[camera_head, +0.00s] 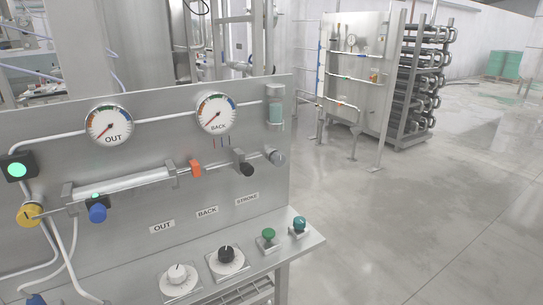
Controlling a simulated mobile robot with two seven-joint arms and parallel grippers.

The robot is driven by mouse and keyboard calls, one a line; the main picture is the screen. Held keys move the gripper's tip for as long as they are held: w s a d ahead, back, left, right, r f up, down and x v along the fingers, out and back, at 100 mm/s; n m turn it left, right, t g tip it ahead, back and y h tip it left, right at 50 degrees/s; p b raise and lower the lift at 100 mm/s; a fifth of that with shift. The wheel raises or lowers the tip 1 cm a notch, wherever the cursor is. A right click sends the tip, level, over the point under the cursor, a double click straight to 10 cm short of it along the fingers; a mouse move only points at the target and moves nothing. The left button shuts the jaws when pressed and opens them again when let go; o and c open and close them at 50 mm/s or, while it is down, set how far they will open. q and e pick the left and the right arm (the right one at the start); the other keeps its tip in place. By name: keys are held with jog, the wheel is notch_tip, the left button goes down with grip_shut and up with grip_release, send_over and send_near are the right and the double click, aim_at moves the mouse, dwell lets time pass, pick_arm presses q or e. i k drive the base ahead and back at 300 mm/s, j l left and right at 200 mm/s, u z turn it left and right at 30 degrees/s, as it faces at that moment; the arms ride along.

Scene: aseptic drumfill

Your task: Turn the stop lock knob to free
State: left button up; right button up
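No knob in view carries a readable stop lock label. A black knob (246,170) sits on a dark bracket on the rod along the steel panel (140,215), to the right of an orange block (196,168). A grey round knob (278,157) is at the rod's right end. On the lower ledge are a white knob (177,273) and a black knob (227,254), each on a round dial plate, then a green knob (268,235) and a teal knob (299,224). Neither gripper shows.
Gauges marked OUT (109,126) and BACK (215,114) are above a horizontal cylinder (122,186). A STROKE label (247,199) is below the rod. A yellow knob (29,215) and white hoses are at left. The floor (420,220) to the right is clear.

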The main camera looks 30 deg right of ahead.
aim_at(277, 158)
jog(key=z, duration=0.85)
jog(key=i+l+z, duration=0.1)
jog(key=l+z, duration=0.15)
jog(key=z, duration=0.15)
jog(key=i+l+z, duration=0.1)
jog(key=l+z, duration=0.15)
jog(key=z, duration=0.15)
jog(key=i+l, duration=0.1)
